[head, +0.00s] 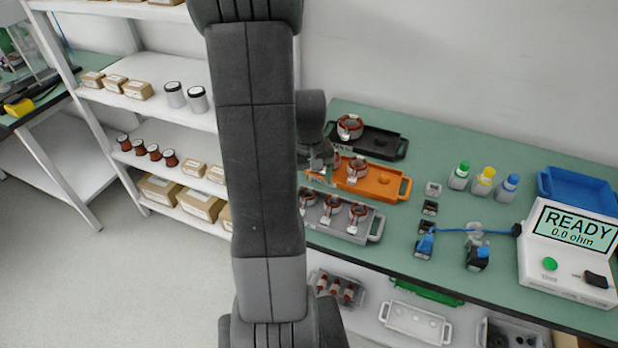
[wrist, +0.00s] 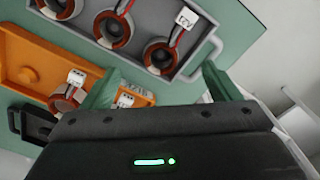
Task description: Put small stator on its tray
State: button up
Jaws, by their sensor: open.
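Three copper-wound stators with white tags sit in the grey tray (head: 376,228), the rightmost stator (head: 357,212) near its handle. The orange tray (head: 385,184) holds a stator (head: 357,168), with another partly hidden behind my gripper. The black tray (head: 385,143) at the back holds one larger-looking stator (head: 350,127). I cannot tell for certain which is the small stator. My gripper (wrist: 160,88) is open and empty, its green fingers apart above the trays. In the wrist view, the grey tray (wrist: 203,52) lies beyond the fingers, and an orange-tray stator (wrist: 65,97) is left of them.
Right of the trays stand small connector blocks, several capped bottles (head: 483,180), a blue tray (head: 578,190) and a tester (head: 568,250) reading READY. Shelves (head: 165,110) with boxes and spools stand left. More trays lie below the bench.

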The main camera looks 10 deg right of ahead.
notch_tip(320, 180, up, 14)
dwell(0.6)
jog(key=shift+f, duration=0.1)
dwell(2.4)
